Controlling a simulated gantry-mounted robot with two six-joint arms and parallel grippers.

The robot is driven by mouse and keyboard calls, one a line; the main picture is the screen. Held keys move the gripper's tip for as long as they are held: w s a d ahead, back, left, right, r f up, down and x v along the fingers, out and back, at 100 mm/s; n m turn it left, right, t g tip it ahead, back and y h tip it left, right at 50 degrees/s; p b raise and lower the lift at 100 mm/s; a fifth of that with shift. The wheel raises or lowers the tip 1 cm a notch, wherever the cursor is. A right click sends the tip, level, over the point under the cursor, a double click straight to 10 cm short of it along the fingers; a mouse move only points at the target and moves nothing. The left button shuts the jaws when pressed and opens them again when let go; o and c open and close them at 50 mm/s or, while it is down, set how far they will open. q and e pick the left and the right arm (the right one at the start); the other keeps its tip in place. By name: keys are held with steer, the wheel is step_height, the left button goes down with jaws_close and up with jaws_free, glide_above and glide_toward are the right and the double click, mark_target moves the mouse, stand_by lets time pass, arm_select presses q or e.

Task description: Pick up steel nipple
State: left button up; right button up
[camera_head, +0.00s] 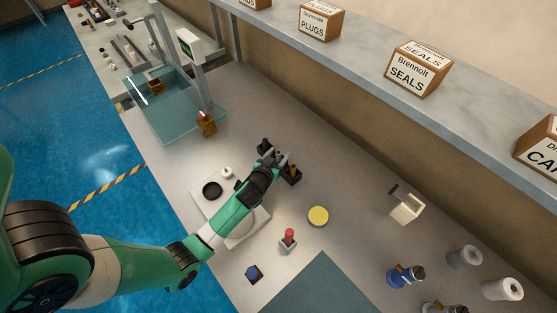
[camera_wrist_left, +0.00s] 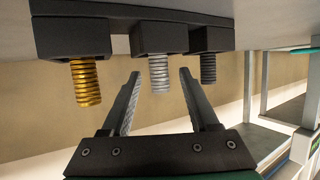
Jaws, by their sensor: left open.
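My left gripper (camera_head: 281,158) is open and empty, above a black holder (camera_head: 291,178) on the worktable. In the left wrist view, which looks upside down, its two fingers (camera_wrist_left: 160,76) point at a row of threaded nipples in black blocks. The silvery steel nipple (camera_wrist_left: 159,74) is the middle one and appears between the fingertips; I cannot tell whether they touch it. A brass nipple (camera_wrist_left: 85,82) is at the left and a darker grey nipple (camera_wrist_left: 208,69) at the right. In the head view my gripper hides most of the holder. My right gripper is not in view.
A yellow disc (camera_head: 318,216) and a red-topped part (camera_head: 288,238) are near the holder. A white tray (camera_head: 243,234) lies under my left arm. A glass-sided station (camera_head: 160,115) is at the back left. A shelf (camera_head: 360,62) with labelled boxes runs along the wall.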

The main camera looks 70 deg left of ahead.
arm_select(q)
steer(key=x, duration=0.3)
steer(key=shift+w+a+b, duration=0.2)
steer(key=shift+b, duration=0.15)
jaws_close()
